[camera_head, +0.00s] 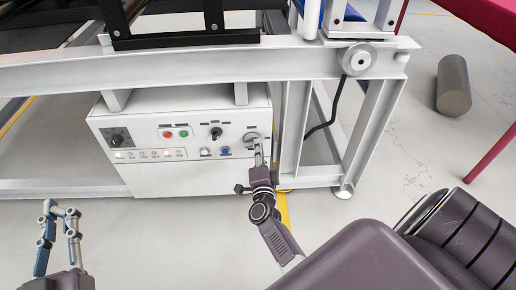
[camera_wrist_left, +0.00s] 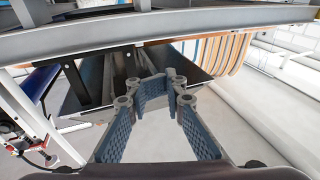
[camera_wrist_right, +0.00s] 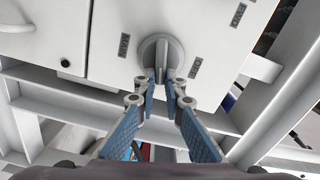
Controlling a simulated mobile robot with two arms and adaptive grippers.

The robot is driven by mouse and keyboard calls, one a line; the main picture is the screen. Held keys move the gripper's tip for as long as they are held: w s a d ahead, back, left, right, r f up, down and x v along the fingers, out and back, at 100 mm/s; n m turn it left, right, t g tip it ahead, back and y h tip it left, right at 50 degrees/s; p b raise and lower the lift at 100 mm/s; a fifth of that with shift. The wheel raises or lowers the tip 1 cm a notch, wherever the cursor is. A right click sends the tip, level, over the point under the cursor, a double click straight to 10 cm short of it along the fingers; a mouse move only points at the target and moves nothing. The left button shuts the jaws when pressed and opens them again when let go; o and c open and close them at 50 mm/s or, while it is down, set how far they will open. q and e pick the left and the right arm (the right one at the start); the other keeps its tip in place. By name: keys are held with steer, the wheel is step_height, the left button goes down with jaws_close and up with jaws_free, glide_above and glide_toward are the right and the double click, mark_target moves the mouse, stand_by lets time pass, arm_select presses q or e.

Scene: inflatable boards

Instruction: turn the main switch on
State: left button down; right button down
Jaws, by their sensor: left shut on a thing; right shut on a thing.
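The main switch is a round grey rotary knob (camera_head: 251,138) with a bar handle, at the right of the white control box's front. In the right wrist view the knob (camera_wrist_right: 154,50) has small printed labels around it. My right gripper (camera_head: 259,158) reaches up to it from below. Its fingertips (camera_wrist_right: 162,85) are closed on the bar handle, partly hiding it. My left gripper (camera_head: 61,210) is at the lower left, well away from the box. In the left wrist view its fingers (camera_wrist_left: 157,90) are close together, with no object visible between them.
A white frame leg (camera_head: 293,130) stands just right of the knob.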

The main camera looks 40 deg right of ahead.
arm_select(q)
step_height(320, 180, up, 6)
steer(key=s+t+h, duration=0.1)
steer(key=t, duration=0.1)
steer(key=shift+s+d+t+b, duration=0.15)
steer(key=shift+s+t+b, duration=0.15)
steer(key=shift+t+b, duration=0.15)
arm_select(e)
steer(key=shift+f+m, duration=0.15)
steer(key=shift+m, duration=0.6)
steer(key=shift+f+m, duration=0.15)
steer(key=shift+m, duration=0.6)
arm_select(q)
steer(key=shift+f, duration=0.1)
arm_select(e)
steer(key=c, duration=2)
jaws_free()
steer(key=shift+s, duration=0.15)
steer(key=v, duration=0.7)
steer(key=shift+s, duration=0.15)
